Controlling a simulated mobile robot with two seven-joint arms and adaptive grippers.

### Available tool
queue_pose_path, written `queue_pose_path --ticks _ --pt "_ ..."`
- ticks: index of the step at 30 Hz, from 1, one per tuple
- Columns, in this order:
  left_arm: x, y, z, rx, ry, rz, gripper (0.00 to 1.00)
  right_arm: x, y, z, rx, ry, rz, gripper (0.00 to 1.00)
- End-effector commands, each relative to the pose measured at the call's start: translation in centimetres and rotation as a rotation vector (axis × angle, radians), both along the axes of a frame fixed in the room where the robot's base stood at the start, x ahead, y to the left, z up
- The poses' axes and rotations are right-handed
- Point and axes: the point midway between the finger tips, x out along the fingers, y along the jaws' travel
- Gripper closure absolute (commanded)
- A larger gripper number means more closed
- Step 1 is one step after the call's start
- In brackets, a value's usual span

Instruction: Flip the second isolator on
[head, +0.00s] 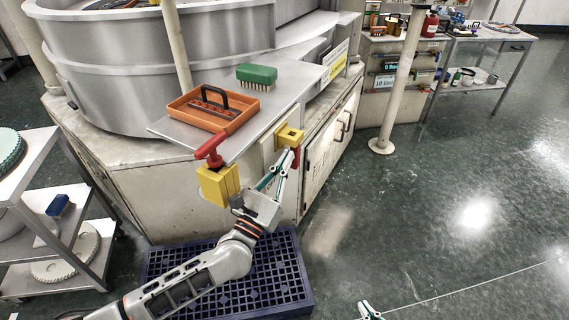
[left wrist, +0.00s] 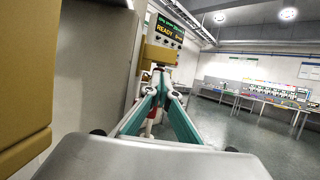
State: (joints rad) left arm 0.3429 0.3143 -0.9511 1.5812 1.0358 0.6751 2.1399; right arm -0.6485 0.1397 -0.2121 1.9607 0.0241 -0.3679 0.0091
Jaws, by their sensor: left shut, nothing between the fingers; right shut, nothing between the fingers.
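Two yellow isolator boxes are on the cabinet's front. The nearer isolator (head: 218,186) has a red T-shaped handle (head: 209,147) standing up above it. The farther, second isolator (head: 289,137) has a red handle (head: 296,157) that hangs below its box, partly hidden by my gripper. My left gripper (head: 284,158) is shut and empty, its tips close to that handle; I cannot tell whether they touch. In the left wrist view the shut fingertips (left wrist: 163,87) are just below the second yellow box (left wrist: 160,54). My right gripper (head: 370,311) is shut at the bottom edge, away from the isolators.
An orange tray (head: 180,113) and a green brush (head: 257,73) lie on the metal shelf above the isolators. A blue grid mat (head: 290,275) lies on the floor below. A shelf trolley (head: 35,190) stands at left, and a post (head: 401,90) at right. Floor at right is clear.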

Motion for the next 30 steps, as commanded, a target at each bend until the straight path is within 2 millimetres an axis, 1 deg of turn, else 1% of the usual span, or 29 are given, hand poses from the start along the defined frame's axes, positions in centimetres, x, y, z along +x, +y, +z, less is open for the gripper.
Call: queue_pose_path --ticks 13,17,20,22,30 --pt "0.0 0.0 0.1 0.000 0.000 0.000 1.00 0.1 0.0 0.3 0.002 -0.005 0.001 1.00" --pt "-0.2 0.1 -0.1 0.000 0.001 0.000 1.00 -0.1 -0.1 -0.1 -0.004 0.003 0.001 1.00" --pt "-0.9 0.4 -0.5 0.001 0.002 -0.001 1.00 -0.1 -0.1 -0.1 -0.002 0.001 0.001 1.00" --pt "-1.8 0.9 -1.0 0.002 0.003 -0.001 1.00 -0.1 -0.1 0.0 -0.002 0.001 0.001 1.00" --pt "-6.4 3.3 -2.9 0.002 0.002 -0.001 1.00 0.0 0.0 0.0 0.000 -0.001 0.000 1.00"
